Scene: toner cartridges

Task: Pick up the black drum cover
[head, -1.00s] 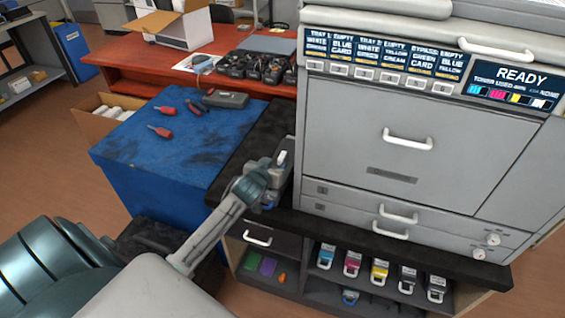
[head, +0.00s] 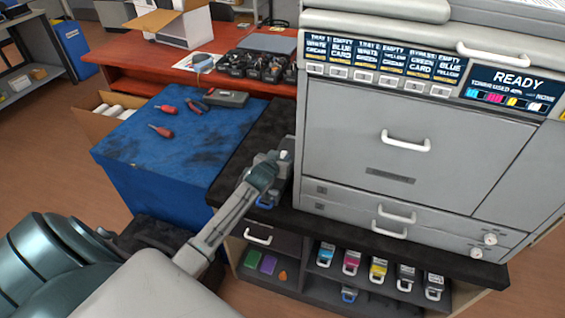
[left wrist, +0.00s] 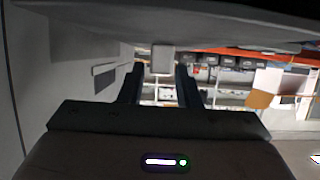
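My left gripper (head: 277,165) is at the left end of the black counter, close against the printer's left side. A small grey unit with a white handle (head: 284,155) and a blue handle (head: 265,204) is at the gripper, partly hidden by it. In the left wrist view my left gripper (left wrist: 161,82) has its two dark fingers apart. A pale grey tab (left wrist: 162,58) shows between or beyond them, under a wide grey surface (left wrist: 170,18). I cannot tell whether the fingers touch it. I cannot clearly pick out the black drum cover. My right gripper is not in view.
The printer (head: 390,145) stands on the black counter (head: 400,245), above a shelf of several toner cartridges (head: 378,268). A red table (head: 125,53) lies behind.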

